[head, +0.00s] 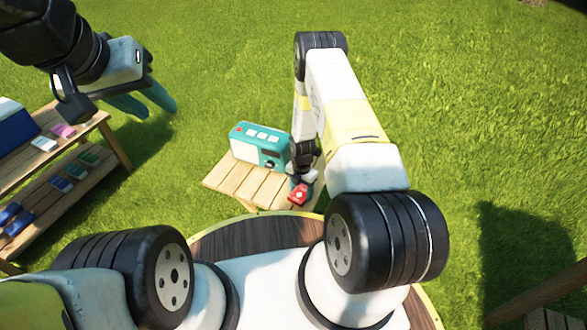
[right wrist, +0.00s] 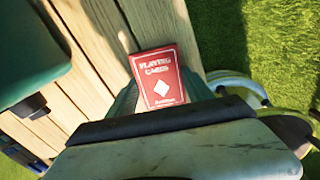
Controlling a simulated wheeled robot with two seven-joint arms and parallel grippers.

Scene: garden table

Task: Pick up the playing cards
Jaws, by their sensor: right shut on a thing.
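The playing cards are a red box (head: 298,193) at the right part of the small wooden table (head: 238,184) in the head view. In the right wrist view the box (right wrist: 160,82) shows its white lettering and a white diamond. My right gripper (head: 303,181) is shut on the box, with a finger on each side of it. I cannot tell whether the box is touching the table boards. My left gripper (head: 150,100) is at the upper left, over the grass, away from the cards. Its two teal fingers are apart, with nothing between them.
A teal and white radio (head: 260,146) stands on the small table, just left of my right gripper. A wooden shelf (head: 118,150) with several small coloured items and a blue box (head: 16,126) stands at the left. Open grass lies behind.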

